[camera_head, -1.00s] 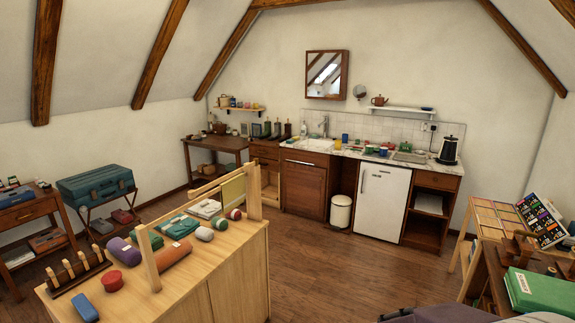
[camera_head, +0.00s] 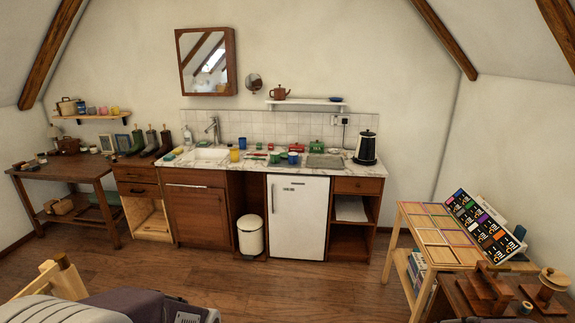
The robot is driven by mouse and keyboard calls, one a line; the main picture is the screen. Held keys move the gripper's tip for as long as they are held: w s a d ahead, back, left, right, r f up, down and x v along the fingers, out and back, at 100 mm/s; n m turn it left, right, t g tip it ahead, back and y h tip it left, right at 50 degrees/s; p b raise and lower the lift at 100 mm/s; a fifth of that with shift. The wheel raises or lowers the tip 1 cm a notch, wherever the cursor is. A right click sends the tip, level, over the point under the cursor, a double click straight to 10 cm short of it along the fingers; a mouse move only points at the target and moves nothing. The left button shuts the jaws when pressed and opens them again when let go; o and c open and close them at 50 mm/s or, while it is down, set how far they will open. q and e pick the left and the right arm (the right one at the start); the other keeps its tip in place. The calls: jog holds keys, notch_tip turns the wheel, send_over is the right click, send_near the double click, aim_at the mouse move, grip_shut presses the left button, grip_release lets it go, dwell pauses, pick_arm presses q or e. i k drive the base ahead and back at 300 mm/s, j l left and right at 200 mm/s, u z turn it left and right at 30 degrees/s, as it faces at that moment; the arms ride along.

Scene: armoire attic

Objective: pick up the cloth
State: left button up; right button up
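I cannot make out for certain which thing is the cloth. A flat grey piece (camera_head: 325,161) lies on the marble counter (camera_head: 222,171), left of the black kettle; it may be a cloth or a mat. A pale folded or flat piece (camera_head: 350,208) lies on the open shelf of the cabinet right of the white fridge (camera_head: 298,218); its material is too small to tell. Neither gripper is in view.
The counter also holds a sink (camera_head: 206,154), several small cups and a black kettle (camera_head: 367,148). A white bin (camera_head: 250,235) stands on the floor before it. The wooden floor (camera_head: 300,280) between is clear.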

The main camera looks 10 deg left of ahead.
aim_at(169, 157)
jog(key=i+u, duration=0.25)
jog(key=i, duration=0.2)
jog(key=i+u, duration=0.25)
jog(key=i, duration=0.25)
jog(key=i+u, duration=0.2)
jog(key=i, duration=0.25)
jog(key=i+l+u, duration=0.25)
jog(key=i, duration=0.2)
jog(key=i+l+u, duration=0.25)
jog(key=i, duration=0.2)
jog(key=i+j+u, duration=0.25)
jog(key=i+u, duration=0.2)
jog(key=i, duration=0.2)
jog(key=i+u, duration=0.5)
jog(key=i, duration=0.15)
jog(key=i+l+u, duration=0.2)
jog(key=i+u, duration=0.25)
jog(key=i, duration=0.2)
jog(key=i+z, duration=0.3)
jog(key=i, duration=0.3)
jog(key=i+j+z, duration=0.3)
jog(key=i, duration=0.25)
jog(key=i+l+z, duration=0.15)
jog(key=z, duration=0.25)
jog(key=i+z, duration=0.6)
jog(key=z, duration=0.15)
jog(key=u, duration=0.2)
